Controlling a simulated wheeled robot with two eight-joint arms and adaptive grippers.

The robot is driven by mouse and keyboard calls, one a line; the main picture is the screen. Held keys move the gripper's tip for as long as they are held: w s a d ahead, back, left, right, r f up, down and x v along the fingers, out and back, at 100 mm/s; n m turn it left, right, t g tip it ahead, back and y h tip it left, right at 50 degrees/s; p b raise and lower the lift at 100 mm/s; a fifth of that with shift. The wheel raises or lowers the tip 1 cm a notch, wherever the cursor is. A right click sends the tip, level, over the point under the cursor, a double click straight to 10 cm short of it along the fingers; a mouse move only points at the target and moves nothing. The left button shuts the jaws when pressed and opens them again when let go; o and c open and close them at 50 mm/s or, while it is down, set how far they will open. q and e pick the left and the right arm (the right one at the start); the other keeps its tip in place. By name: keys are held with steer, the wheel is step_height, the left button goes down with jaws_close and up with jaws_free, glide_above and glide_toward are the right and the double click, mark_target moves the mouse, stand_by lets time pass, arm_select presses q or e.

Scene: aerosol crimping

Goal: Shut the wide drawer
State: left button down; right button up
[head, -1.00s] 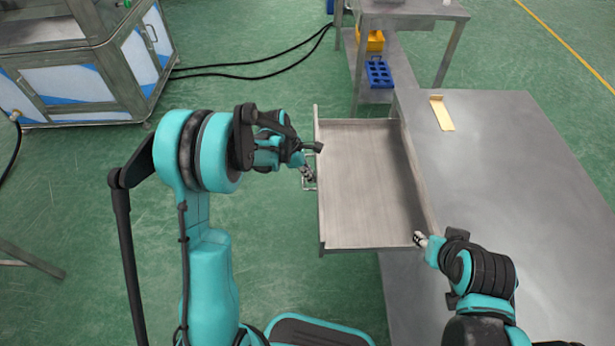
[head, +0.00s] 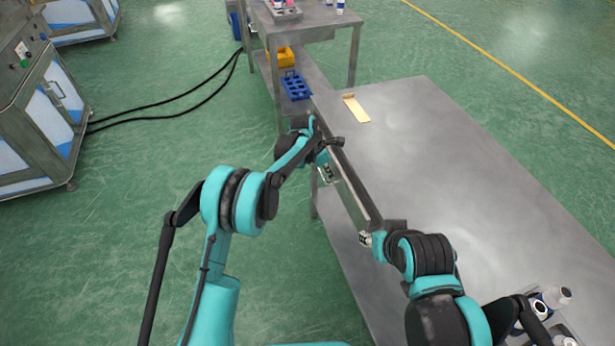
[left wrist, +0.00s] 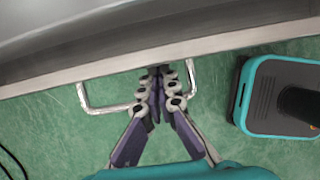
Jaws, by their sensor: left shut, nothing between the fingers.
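The wide drawer (head: 357,190) shows in the head view as a narrow grey strip along the table's left edge, nearly level with it. Its inside hardly shows. In the left wrist view its front (left wrist: 120,68) spans the top, with a U-shaped metal handle (left wrist: 108,109). My left gripper (head: 326,172) is at the drawer front. In the left wrist view its fingers (left wrist: 161,72) are shut and empty, across the middle of the handle with tips close to the front; contact is unclear. My right gripper (head: 366,239) is beside the drawer's near end; its finger opening is unclear.
The steel table (head: 440,160) is largely clear, with a tan tray (head: 355,108) at its far end. White bottles (head: 556,297) stand at the near right. A blue rack (head: 295,86) and a yellow bin (head: 285,58) sit on a far shelf. Open floor lies left.

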arm_select(q)
steer(key=d, duration=0.1)
steer(key=w+d, duration=0.1)
steer(key=d, duration=0.1)
steer(key=shift+d+r, duration=0.1)
steer(key=shift+d, duration=0.1)
